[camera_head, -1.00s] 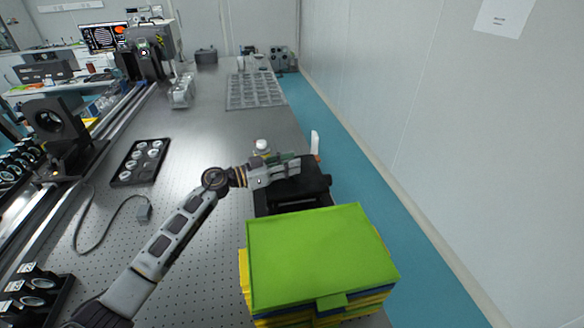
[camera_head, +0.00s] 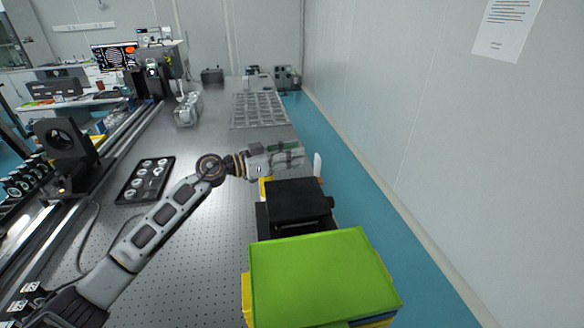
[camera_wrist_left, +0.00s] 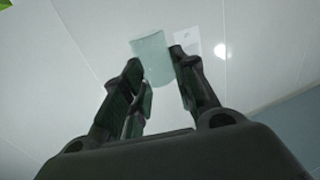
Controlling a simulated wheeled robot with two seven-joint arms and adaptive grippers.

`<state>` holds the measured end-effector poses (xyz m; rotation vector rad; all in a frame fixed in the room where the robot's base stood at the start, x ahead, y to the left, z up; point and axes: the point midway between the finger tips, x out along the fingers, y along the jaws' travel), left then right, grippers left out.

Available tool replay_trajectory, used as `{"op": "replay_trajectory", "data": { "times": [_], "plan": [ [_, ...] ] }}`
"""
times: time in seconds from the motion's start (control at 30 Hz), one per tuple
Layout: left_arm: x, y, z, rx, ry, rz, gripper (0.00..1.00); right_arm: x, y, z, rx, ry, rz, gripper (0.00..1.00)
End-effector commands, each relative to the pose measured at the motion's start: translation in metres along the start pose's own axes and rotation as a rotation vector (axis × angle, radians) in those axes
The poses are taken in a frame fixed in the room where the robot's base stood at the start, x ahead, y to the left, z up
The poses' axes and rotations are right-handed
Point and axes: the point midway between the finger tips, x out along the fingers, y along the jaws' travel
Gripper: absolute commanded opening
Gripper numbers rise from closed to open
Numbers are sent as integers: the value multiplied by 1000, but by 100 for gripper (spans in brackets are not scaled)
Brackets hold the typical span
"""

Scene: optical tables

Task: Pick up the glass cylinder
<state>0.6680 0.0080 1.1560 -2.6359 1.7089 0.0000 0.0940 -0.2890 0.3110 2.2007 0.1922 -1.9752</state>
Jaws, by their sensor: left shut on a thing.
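The glass cylinder (camera_wrist_left: 152,58) is pale, clear greenish glass. In the left wrist view it sits between the two dark fingers of my left gripper (camera_wrist_left: 157,70), which is shut on it, and its far end stands out past the fingertips. In the head view my left gripper (camera_head: 290,157) is above the far end of a black block-like device (camera_head: 297,203), with a gap between them. I cannot clearly tell the cylinder from the fingers there. My right gripper is not in view.
A green-topped stack (camera_head: 320,280) stands in front of the black device. A white upright object (camera_head: 317,164) stands close to the gripper's right. A black tray of round parts (camera_head: 147,180) lies to the left, and a grid rack (camera_head: 259,110) lies farther back. Perforated table between is clear.

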Motion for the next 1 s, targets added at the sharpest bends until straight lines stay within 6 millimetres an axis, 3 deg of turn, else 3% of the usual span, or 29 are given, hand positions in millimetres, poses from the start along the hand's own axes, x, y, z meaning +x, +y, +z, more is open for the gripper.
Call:
{"op": "replay_trajectory", "data": {
  "times": [0.1,0.6,1.0],
  "plan": [
    [0,0,-27,6,0,0,3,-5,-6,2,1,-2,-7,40],
    [0,0,-114,4,1,0,3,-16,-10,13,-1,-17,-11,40],
    [0,0,-154,2,1,0,3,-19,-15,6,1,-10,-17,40]
  ]
}}
